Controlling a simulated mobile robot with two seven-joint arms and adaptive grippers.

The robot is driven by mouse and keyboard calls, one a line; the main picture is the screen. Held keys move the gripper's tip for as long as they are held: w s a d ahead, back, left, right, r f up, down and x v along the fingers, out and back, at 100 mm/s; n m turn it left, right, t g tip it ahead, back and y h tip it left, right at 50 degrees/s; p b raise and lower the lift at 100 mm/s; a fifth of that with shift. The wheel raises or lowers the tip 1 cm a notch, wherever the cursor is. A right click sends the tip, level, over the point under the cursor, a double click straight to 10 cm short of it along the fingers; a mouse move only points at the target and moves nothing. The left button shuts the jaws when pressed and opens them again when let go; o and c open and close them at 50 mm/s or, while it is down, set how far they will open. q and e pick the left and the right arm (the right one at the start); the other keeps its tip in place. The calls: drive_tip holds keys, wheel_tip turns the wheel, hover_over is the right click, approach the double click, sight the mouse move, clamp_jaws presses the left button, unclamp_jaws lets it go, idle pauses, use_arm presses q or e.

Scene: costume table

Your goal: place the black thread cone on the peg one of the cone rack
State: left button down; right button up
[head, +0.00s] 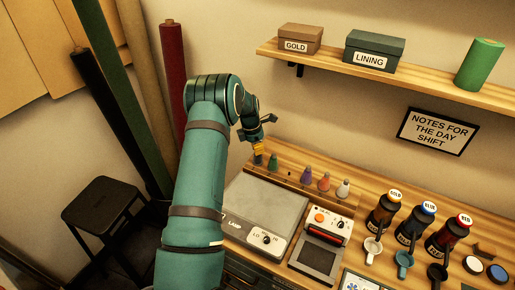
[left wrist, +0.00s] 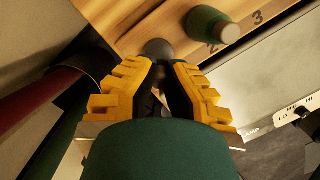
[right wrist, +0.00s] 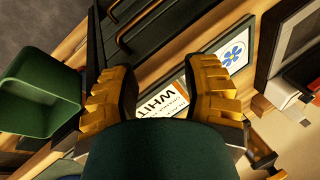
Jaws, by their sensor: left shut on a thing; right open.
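The black thread cone (head: 258,159) is between the yellow fingertips of my left gripper (head: 257,148), at the left end of the cone rack (head: 283,174). In the left wrist view the cone's dark rounded end (left wrist: 158,49) shows between the shut fingers (left wrist: 155,80). The cone is beside the green cone (left wrist: 208,25), which stands by the number 2. Peg one is hidden; I cannot tell whether the cone sits on it. My right gripper (right wrist: 165,95) is open and empty in the right wrist view.
Purple (head: 306,175), red (head: 324,181) and white (head: 343,188) cones stand farther right on the rack. A grey lamp box (head: 262,207) lies in front. A green bin (right wrist: 38,95) and a printed card (right wrist: 165,98) are near my right gripper. A shelf (head: 400,72) hangs above.

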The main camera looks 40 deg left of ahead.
use_arm(q)
drive_tip(key=shift+f, duration=0.1)
drive_tip(key=c, duration=1.5)
unclamp_jaws()
drive_tip(key=shift+f, duration=0.1)
drive_tip(key=o, duration=0.4)
drive_tip(key=shift+c, duration=0.2)
wheel_tip(320, 180, up, 12)
drive_tip(key=s+a, duration=0.1)
drive_tip(key=s, duration=0.1)
drive_tip(key=shift+p, duration=0.45)
drive_tip(key=shift+a, duration=0.1)
